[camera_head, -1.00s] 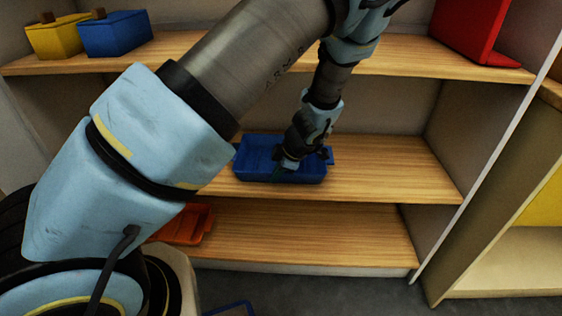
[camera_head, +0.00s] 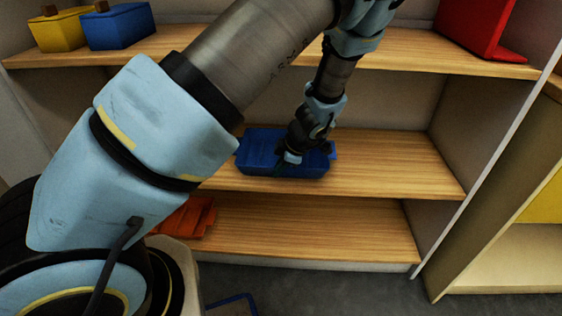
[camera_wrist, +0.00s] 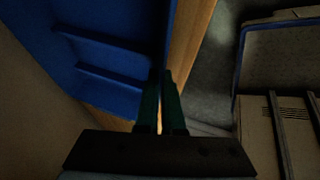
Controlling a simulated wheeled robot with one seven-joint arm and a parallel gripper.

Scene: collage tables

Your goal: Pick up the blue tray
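The blue tray (camera_head: 262,151) sits on the middle wooden shelf, left of the shelf's middle. It looks level, and I cannot tell whether it touches the shelf. My gripper (camera_head: 288,165) reaches down to its front wall, right of the tray's middle. In the wrist view, the tray (camera_wrist: 105,45) fills the upper left, with two ridges showing. The green fingers of my gripper (camera_wrist: 160,80) are close together with the tray's edge at their tips, and look shut on the rim. The exact contact is dark.
An orange tray (camera_head: 188,217) lies on the lower shelf, partly behind my arm. Yellow (camera_head: 57,33) and blue (camera_head: 120,27) boxes and a red object (camera_head: 474,30) stand on the upper shelf. The middle shelf (camera_head: 400,165) is clear right of the tray.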

